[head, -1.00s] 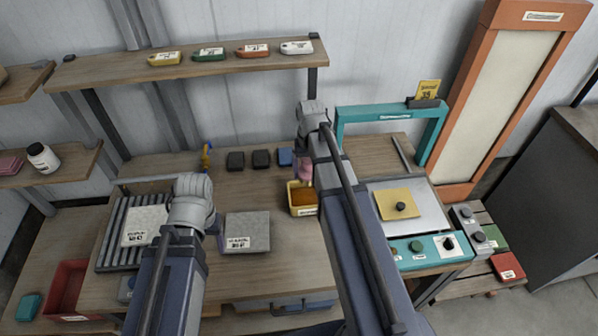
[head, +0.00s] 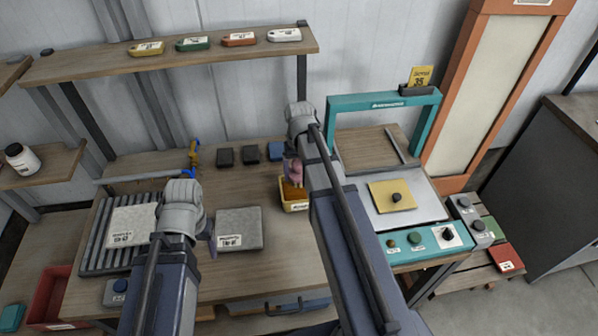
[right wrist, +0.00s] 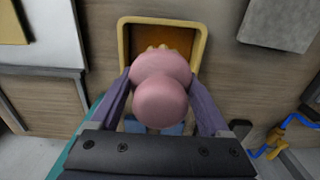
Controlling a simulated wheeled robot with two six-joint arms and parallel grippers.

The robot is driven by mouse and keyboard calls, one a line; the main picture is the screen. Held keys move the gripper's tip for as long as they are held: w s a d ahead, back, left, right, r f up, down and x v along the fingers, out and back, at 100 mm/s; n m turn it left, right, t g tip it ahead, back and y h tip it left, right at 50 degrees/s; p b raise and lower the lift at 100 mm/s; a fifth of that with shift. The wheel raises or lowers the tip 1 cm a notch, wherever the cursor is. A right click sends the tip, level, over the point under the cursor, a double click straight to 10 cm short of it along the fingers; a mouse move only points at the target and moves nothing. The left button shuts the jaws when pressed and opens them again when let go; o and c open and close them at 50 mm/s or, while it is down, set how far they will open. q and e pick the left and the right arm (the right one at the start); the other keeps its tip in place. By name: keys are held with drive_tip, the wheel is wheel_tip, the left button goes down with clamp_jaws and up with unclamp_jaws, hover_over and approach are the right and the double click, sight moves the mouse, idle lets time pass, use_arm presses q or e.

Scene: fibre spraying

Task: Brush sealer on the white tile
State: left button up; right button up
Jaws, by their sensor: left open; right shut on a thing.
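The white tile (head: 130,226), with a black-marked label, lies on a dark slatted rack (head: 95,243) at the left of the bench. My right gripper (right wrist: 162,88) is shut on a pink-handled brush (right wrist: 160,98). The brush (head: 293,169) is at a small yellow tray (head: 296,206) of amber sealer, its bristle end over or in the tray; contact is hard to tell. In the right wrist view the tray (right wrist: 124,40) shows beyond the pink handle. My left gripper (head: 210,238) is open and empty, between the rack and a grey tile (head: 240,230).
Small dark blocks (head: 251,155) and a blue-and-yellow tool (head: 193,158) lie at the back. A teal frame (head: 380,101) and a metal plate with a yellow pad (head: 392,195) stand right. A red bin (head: 50,297) is at left. The front middle of the bench is clear.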

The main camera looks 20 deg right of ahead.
use_arm(q)
drive_tip(key=shift+f+b, duration=3.6)
drive_tip(key=shift+f, duration=0.35)
use_arm(e)
drive_tip(key=shift+f, duration=3.95)
use_arm(q)
drive_tip(key=shift+r, duration=0.1)
use_arm(e)
drive_tip(key=shift+r, duration=0.1)
wheel_tip(320, 180, up, 11)
drive_tip(key=p, duration=1)
drive_tip(key=shift+f+p, duration=0.2)
drive_tip(key=shift+p, duration=0.2)
use_arm(q)
wheel_tip(320, 180, up, 10)
drive_tip(key=shift+r, duration=0.25)
use_arm(e)
drive_tip(key=shift+f, duration=0.1)
